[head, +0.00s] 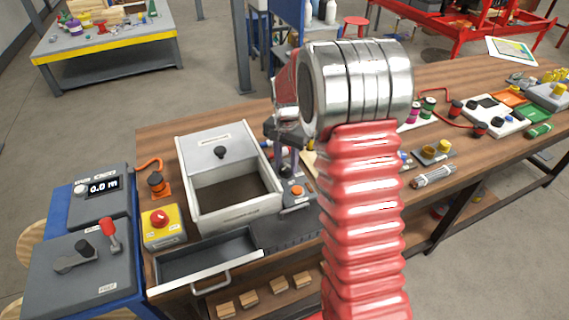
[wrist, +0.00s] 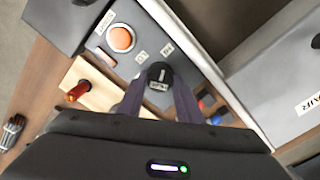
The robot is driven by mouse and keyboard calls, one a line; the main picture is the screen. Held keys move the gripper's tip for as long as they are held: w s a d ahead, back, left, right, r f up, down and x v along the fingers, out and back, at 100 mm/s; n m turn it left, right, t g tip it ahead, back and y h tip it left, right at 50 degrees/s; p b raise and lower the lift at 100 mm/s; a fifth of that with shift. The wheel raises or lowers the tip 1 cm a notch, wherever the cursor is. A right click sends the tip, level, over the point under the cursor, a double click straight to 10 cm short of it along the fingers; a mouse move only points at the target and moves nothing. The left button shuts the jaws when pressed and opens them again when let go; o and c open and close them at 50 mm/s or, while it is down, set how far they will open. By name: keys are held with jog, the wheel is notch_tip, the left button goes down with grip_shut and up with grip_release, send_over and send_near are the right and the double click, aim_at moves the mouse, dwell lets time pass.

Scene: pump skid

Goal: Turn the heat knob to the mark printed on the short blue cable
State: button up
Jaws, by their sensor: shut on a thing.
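In the wrist view the heat knob (wrist: 160,72) is black with a light pointer line, on a grey panel (wrist: 143,22) that has an orange button (wrist: 121,38) and small printed labels. My gripper (wrist: 158,88) is shut on the knob, one dark finger on each side. In the head view my gripper (head: 285,140) is over the panel, left of my red arm; the knob is hidden there, while the orange button (head: 297,191) shows. I cannot make out the short blue cable or its mark.
A pale box (head: 238,212) with a black-knobbed lid stands left of the panel, and an open dark drawer (head: 205,262) is in front. A yellow box with a red button (head: 160,222) is farther left. A wooden block with a red-orange peg (wrist: 78,90) lies beside the panel.

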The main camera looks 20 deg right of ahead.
aim_at(286, 166)
jog(key=shift+s+a+f, duration=0.1)
jog(key=shift+s, duration=0.05)
jog(key=o, duration=1)
jog(key=shift+o, duration=0.2)
jog(key=shift+r, duration=0.2)
notch_tip(286, 166, up, 14)
jog(key=shift+f, duration=0.25)
